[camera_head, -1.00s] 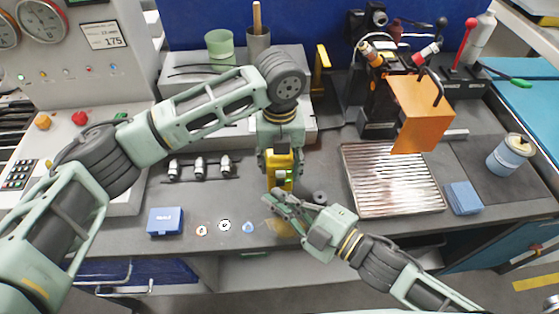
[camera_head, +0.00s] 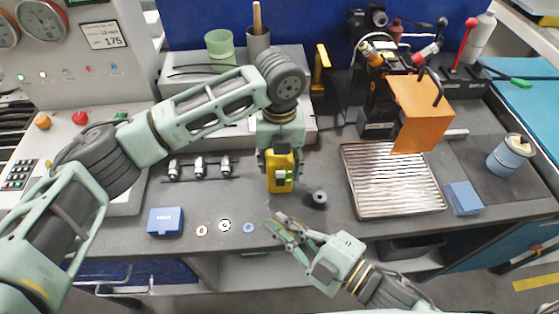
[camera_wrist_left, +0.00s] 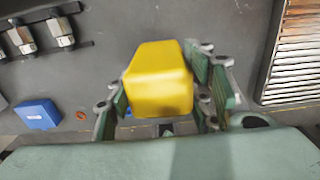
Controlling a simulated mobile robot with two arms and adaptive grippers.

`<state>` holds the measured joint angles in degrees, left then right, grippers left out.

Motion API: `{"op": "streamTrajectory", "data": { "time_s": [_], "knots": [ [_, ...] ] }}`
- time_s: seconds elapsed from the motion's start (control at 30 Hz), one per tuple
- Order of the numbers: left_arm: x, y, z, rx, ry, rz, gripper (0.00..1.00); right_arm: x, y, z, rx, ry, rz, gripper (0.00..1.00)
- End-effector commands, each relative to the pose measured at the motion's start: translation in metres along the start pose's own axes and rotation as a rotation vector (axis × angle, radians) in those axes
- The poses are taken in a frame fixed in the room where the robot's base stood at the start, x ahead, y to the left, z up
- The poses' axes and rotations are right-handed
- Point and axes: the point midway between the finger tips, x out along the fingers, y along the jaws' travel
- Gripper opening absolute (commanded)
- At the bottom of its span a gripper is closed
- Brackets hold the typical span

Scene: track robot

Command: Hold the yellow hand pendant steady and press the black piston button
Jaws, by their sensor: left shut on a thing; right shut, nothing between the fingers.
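The yellow hand pendant (camera_head: 279,172) hangs upright in my left gripper (camera_head: 279,157), which is shut on it from above. The left wrist view shows the yellow pendant (camera_wrist_left: 158,80) between the two green fingers. Its face toward the head camera has a small light part and a green patch. I cannot make out the black piston button for certain. My right gripper (camera_head: 273,226) is shut and empty, below the pendant in the picture and apart from it, near the bench's front edge.
A small black round piece (camera_head: 320,198) is on the bench right of the pendant. A slatted metal tray (camera_head: 392,180) lies further right. A blue box (camera_head: 165,221) and several small discs lie at the front left. An orange panel (camera_head: 420,112) stands behind the tray.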

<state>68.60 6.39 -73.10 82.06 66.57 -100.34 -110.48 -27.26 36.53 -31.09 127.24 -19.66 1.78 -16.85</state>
Motion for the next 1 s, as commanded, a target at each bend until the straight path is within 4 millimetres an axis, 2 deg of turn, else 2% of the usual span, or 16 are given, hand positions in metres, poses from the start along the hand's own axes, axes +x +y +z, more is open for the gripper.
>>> {"op": "streamTrajectory", "data": {
  "time_s": [0.23,0.27,0.47,0.83,1.0],
  "knots": [
    [-0.001,0.000,0.000,0.000,-0.001,-0.001,0.06,0.000,0.000,0.000,0.000,0.000,0.000,0.00],
    [-0.001,0.000,0.000,0.000,-0.001,-0.001,0.50,0.000,0.000,0.000,0.000,0.000,0.000,0.00],
    [0.000,0.000,0.000,0.000,-0.001,0.000,0.68,0.000,0.000,0.000,0.001,0.000,0.000,0.00],
    [-0.003,0.000,0.000,0.000,-0.001,0.000,0.70,0.000,0.000,0.000,0.001,0.000,0.000,0.00],
    [-0.024,-0.001,0.001,0.001,-0.002,-0.002,0.70,0.000,0.000,0.000,0.001,0.000,0.000,0.00]
  ]
}}
